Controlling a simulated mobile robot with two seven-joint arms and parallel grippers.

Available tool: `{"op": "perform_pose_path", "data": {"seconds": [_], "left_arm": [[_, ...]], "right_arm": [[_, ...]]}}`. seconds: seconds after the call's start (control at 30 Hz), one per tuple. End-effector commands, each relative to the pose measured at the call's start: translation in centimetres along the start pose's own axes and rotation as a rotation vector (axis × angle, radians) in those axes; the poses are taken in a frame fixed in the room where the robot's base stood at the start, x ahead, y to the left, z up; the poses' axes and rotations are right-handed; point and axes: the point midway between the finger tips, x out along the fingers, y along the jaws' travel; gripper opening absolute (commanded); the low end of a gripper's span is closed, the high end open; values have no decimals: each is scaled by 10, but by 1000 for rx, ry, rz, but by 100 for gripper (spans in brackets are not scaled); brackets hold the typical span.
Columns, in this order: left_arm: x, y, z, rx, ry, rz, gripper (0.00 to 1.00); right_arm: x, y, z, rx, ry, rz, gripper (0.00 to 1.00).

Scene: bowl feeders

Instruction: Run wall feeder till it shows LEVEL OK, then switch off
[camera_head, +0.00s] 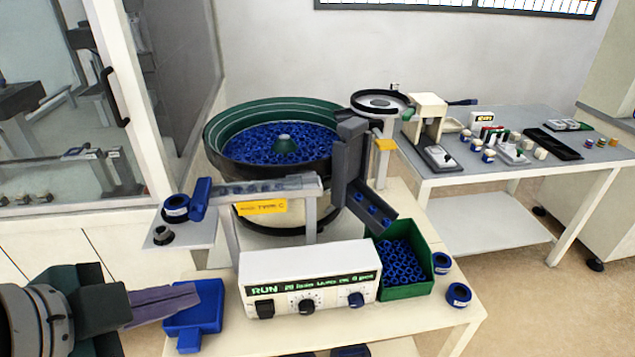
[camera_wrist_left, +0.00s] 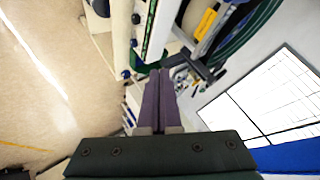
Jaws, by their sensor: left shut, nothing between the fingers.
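The bowl feeder (camera_head: 225,120) is a green bowl full of blue rings, standing by the wall. Its white control box (camera_head: 310,258) sits at the front of the table. The box's display (camera_head: 310,286) starts with RUN in green; the smaller text is hard to read. Below it are a black rocker switch (camera_head: 264,308), a black knob (camera_head: 306,307) and a blue knob (camera_head: 355,300). My left gripper (camera_head: 196,294) is shut and empty, its purple fingers left of the box, in front of a blue scoop. The fingers also show in the left wrist view (camera_wrist_left: 158,78). My right gripper is out of view.
The blue scoop (camera_head: 208,305) lies left of the control box. A green bin (camera_head: 412,288) of blue rings stands to its right, with loose rings (camera_head: 459,294) beside it. A glass enclosure (camera_head: 165,80) is at left. A second table (camera_head: 470,170) holds small parts.

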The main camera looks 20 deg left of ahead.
Motion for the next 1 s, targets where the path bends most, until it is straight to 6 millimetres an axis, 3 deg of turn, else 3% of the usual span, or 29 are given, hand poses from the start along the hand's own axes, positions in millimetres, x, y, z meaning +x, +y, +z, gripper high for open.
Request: {"op": "perform_pose_path", "data": {"seconds": [0.03,0.7,0.83,1.0], "left_arm": [[26,16,21,31,17,-11,0],[174,91,144,458,296,-217,0],[193,101,162,530,340,-257,0],[206,108,175,590,381,-294,0]], "right_arm": [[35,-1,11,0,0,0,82],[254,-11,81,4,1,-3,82],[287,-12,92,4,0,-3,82],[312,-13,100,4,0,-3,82]]}}
